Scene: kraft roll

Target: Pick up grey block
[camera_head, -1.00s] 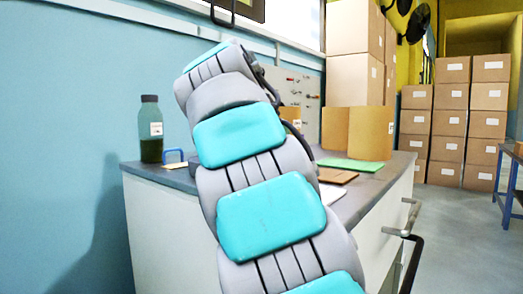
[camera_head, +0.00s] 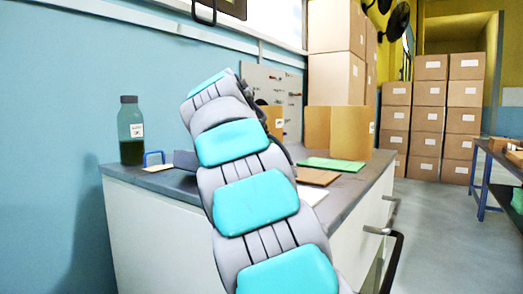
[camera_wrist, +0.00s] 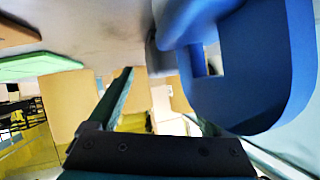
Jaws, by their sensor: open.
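A dark grey block (camera_head: 186,160) stands on the grey worktop in the head view, between a blue handle-shaped thing (camera_head: 154,158) and my arm, which partly hides it. In the wrist view the blue thing (camera_wrist: 295,70) looms large and close at the right, and a blurred grey shape behind it may be the block. My gripper (camera_wrist: 160,100) is open, with nothing seen between its fingers. In the head view my gripper is hidden behind my arm.
A bottle with dark liquid (camera_head: 131,130) stands at the worktop's left end. A green sheet (camera_head: 333,164), a brown board (camera_head: 316,176) and a cardboard piece (camera_head: 349,132) lie or stand at the right. Stacked boxes (camera_head: 428,118) are far back.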

